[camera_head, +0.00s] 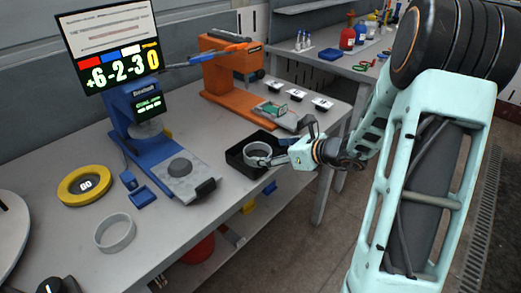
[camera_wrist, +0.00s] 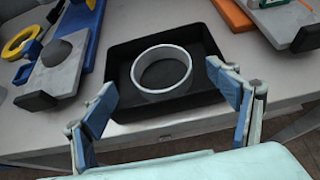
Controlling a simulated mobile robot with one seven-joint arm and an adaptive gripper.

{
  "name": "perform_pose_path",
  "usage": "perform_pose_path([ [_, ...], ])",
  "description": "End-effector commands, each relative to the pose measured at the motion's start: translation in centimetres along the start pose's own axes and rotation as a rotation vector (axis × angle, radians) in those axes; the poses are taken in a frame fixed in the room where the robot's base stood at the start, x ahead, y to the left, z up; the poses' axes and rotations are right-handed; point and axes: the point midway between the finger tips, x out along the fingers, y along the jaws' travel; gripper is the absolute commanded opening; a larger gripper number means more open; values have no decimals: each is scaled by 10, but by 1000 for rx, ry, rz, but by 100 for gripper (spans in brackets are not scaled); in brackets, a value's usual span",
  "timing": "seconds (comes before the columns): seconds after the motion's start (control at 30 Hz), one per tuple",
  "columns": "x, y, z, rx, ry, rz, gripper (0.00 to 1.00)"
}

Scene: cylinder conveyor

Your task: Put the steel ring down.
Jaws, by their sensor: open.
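A pale grey steel ring (camera_head: 258,150) lies inside a black tray (camera_head: 234,157) near the front edge of the workbench. In the wrist view the ring (camera_wrist: 161,91) lies flat on the tray floor, and the tray rim (camera_wrist: 205,28) surrounds it. A similar pale ring (camera_head: 115,233) lies on the bench at the lower left. My gripper (camera_head: 278,151) is at the right side of the tray. In the wrist view its fingers (camera_wrist: 162,80) are spread wide on the near left and right of the ring, with visible gaps and nothing between the pads.
A blue machine (camera_head: 150,135) with a grey plate stands left of the tray, beside a yellow ring (camera_head: 84,186). An orange machine (camera_head: 225,75) stands behind the tray. A screen (camera_head: 108,45) reads "+6-2-30".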

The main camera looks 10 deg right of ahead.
Motion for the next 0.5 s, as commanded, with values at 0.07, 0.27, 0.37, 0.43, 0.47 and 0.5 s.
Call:
perform_pose_path([
  [0.07, -19, -2, 1, 1, -1, -5, 81],
  [0.27, -48, -1, 0, 1, 0, -2, 81],
  [0.37, -54, 0, 1, 0, -1, 0, 81],
  [0.43, -56, 0, 0, 1, -1, 0, 81],
  [0.47, -56, 0, 0, 1, 0, 0, 81],
  [0.5, -57, 0, 0, 1, 0, 0, 81],
])
